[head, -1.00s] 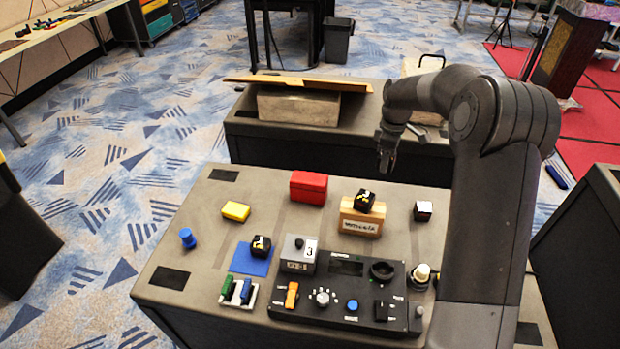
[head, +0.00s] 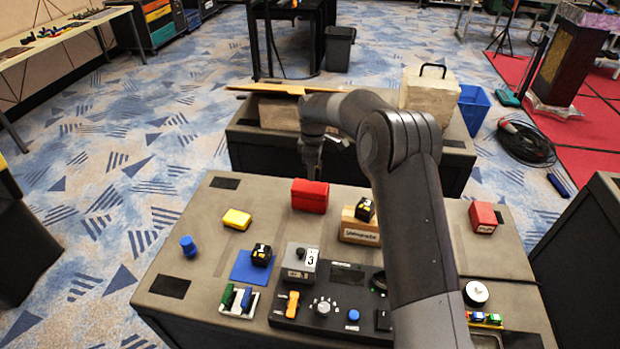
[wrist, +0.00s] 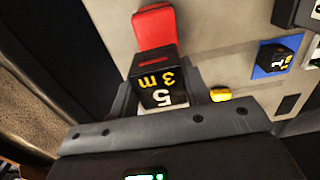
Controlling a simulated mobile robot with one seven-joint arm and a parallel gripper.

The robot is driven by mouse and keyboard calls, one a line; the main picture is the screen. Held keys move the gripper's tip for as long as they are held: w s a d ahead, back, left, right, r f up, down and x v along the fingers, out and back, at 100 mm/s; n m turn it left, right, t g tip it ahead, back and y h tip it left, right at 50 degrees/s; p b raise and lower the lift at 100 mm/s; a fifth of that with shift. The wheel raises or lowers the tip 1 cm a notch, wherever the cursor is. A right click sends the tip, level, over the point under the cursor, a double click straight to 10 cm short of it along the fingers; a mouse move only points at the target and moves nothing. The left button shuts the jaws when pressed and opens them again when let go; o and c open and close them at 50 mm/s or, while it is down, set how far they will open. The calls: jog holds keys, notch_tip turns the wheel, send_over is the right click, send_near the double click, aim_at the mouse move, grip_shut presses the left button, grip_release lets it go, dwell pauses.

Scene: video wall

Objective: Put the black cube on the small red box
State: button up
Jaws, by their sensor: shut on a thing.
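My gripper (head: 312,160) is shut on a black cube (wrist: 156,78) with yellow and white marks, seen between the fingers in the wrist view. In the head view the cube cannot be made out. The gripper is up behind the larger red box (head: 310,197), at the table's far edge; that box also shows beyond the cube in the wrist view (wrist: 153,27). The small red box (head: 483,217) stands at the table's right, beyond my arm, with its top bare. Other black cubes sit on the blue mat (head: 239,270) and on a wooden block (head: 359,234).
A yellow box (head: 237,219), a blue peg (head: 188,246) and a black control panel (head: 325,312) share the table. My arm hides part of the table's right half. A second table (head: 246,140) with a carton (head: 430,92) stands behind. The table surface around the small red box is clear.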

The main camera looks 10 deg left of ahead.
aim_at(310, 186)
jog(key=shift+w+a+f, duration=0.1)
jog(key=shift+a+f, duration=0.3)
jog(key=shift+a, duration=0.1)
jog(key=shift+f, duration=1.9)
jog(key=shift+f, duration=0.15)
jog(key=o, duration=1)
